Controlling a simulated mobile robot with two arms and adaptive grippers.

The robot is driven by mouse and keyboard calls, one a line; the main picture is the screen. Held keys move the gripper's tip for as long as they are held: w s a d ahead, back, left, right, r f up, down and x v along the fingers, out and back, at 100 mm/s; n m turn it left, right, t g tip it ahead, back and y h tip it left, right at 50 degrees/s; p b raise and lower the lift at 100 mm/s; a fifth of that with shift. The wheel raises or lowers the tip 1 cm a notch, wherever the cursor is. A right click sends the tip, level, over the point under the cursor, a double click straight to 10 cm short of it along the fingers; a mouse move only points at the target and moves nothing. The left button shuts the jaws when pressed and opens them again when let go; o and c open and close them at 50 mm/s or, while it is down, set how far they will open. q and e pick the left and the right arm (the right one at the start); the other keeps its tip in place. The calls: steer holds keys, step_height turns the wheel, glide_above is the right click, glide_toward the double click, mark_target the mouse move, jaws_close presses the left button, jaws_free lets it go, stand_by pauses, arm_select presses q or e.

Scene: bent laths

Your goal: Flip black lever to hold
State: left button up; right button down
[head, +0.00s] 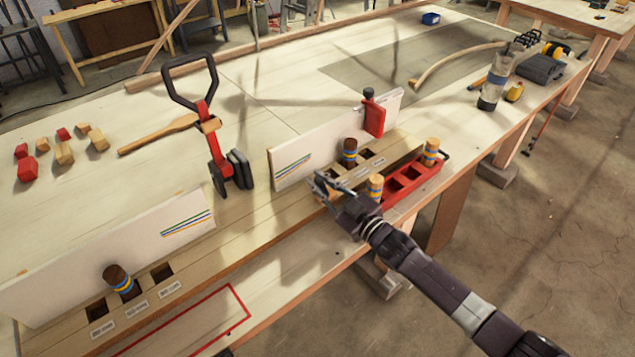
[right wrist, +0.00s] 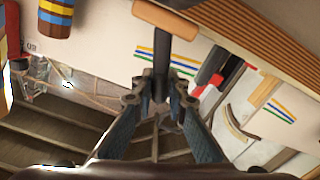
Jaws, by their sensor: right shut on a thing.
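My right gripper (head: 322,187) reaches in from the lower right to the front edge of the slotted wooden rail (head: 240,235). In the right wrist view its fingers (right wrist: 160,105) close around the lower end of a dark bar (right wrist: 162,62) with a tan wooden piece at its top. The bar looks like the black lever; in the head view the gripper largely hides it. A tall red lever with a black loop handle (head: 190,82) stands farther left, apart from the gripper. I cannot read the labels by the slots. My left gripper is not in view.
Striped pegs (head: 349,152) stand in and beside the rail, close to my right gripper. A red tray (head: 412,182) lies just right of it. A white board (head: 290,165) with a red clamp (head: 373,117) stands behind. The tabletop behind the boards has free room.

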steer(key=m, duration=0.1)
steer(key=w+d+m, duration=0.1)
steer(key=shift+d+r+m, duration=0.1)
steer(key=shift+d+m, duration=0.1)
steer(key=shift+m, duration=0.2)
steer(key=shift+w+d+m+b, duration=0.25)
steer(key=shift+d+m+b, duration=0.1)
steer(key=shift+m, duration=0.5)
steer(key=shift+w+d+m+b, duration=0.25)
steer(key=shift+d+m+b, duration=0.1)
steer(key=shift+m, duration=0.5)
steer(key=c, duration=1.9)
jaws_free()
steer(key=shift+d, duration=0.1)
steer(key=shift+s+d, duration=0.1)
steer(key=shift+s, duration=0.05)
steer(key=v, duration=1.1)
steer(key=shift+s+d, duration=0.2)
steer(key=shift+s, duration=0.05)
